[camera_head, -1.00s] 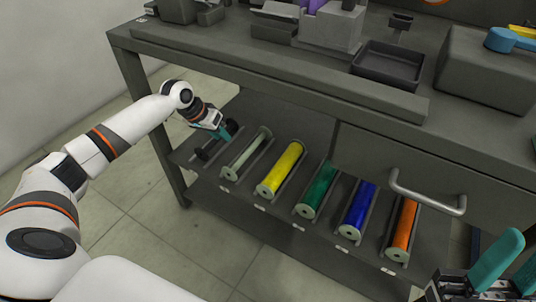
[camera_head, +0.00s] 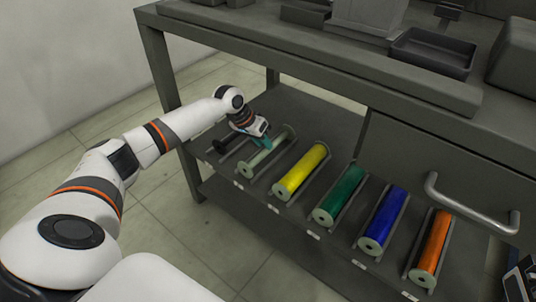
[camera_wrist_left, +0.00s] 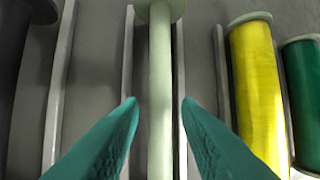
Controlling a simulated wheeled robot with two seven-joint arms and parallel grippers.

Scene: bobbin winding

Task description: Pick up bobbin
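Several bobbins lie in a row of holders on the lower shelf. An empty pale green bobbin (camera_head: 269,152) lies second from the left. It also shows in the left wrist view (camera_wrist_left: 160,80), running between my fingers. To its right are a yellow bobbin (camera_head: 301,170), a green one (camera_head: 340,193), a blue one (camera_head: 383,220) and an orange one (camera_head: 432,247). My left gripper (camera_head: 265,143) is over the pale green bobbin. Its teal fingers (camera_wrist_left: 160,104) are apart, one on each side of the bobbin, with nothing held.
A dark spool (camera_head: 222,143) lies at the left end of the shelf. The worktop edge (camera_head: 330,55) overhangs above, with a black tray (camera_head: 432,52) on it. A metal handle (camera_head: 470,208) juts out at the right. Rails flank each bobbin.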

